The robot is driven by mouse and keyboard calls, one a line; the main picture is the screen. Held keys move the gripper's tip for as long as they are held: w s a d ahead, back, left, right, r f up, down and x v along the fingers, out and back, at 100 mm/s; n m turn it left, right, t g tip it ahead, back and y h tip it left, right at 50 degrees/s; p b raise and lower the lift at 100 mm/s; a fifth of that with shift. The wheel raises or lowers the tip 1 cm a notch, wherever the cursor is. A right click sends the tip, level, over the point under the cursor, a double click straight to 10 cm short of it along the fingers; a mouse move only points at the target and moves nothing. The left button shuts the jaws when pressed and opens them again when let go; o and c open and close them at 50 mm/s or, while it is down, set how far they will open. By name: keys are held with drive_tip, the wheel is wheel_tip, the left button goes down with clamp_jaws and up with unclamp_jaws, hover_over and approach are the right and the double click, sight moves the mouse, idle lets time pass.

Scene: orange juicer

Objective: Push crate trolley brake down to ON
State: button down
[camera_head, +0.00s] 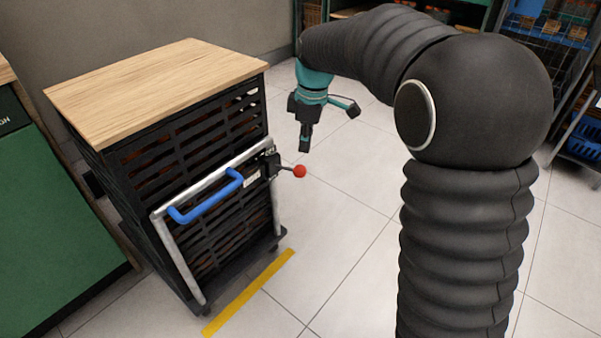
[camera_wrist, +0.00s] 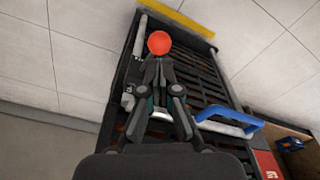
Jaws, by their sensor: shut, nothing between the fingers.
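The crate trolley (camera_head: 185,245) is a stack of black slatted crates in a grey metal frame. Its brake is a short lever on a dark bracket (camera_head: 270,165) at the frame's top right corner. The lever sticks out to the right and ends in a red ball knob (camera_head: 300,171). My gripper (camera_head: 304,150) is shut and empty, pointing down, and appears just above the knob in the head view. In the wrist view the red knob (camera_wrist: 159,42) shows just beyond my shut fingertips (camera_wrist: 157,62). I cannot tell whether they touch. A small white label (camera_head: 251,178) beside the bracket is unreadable.
A blue handle (camera_head: 205,200) is on the frame left of the brake. A wooden board (camera_head: 155,88) tops the crates. A yellow floor strip (camera_head: 248,292) lies before the trolley. A green cabinet (camera_head: 55,215) stands at the left. The tiled floor right of the trolley is clear.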

sight(303, 168)
drive_tip(key=shift+a+f+b, duration=0.2)
drive_tip(key=shift+f+b, duration=1)
drive_tip(key=shift+f, duration=0.4)
drive_tip(key=shift+a+f+b, duration=0.15)
drive_tip(key=shift+f+b, duration=1.05)
drive_tip(key=shift+f, duration=0.4)
drive_tip(key=shift+f+b, duration=1.2)
drive_tip(key=shift+f, duration=0.9)
drive_tip(key=shift+r, duration=0.1)
drive_tip(key=d, duration=0.1)
drive_tip(key=d+r+p, duration=0.1)
drive_tip(key=d, duration=0.1)
drive_tip(key=shift+s, duration=0.2)
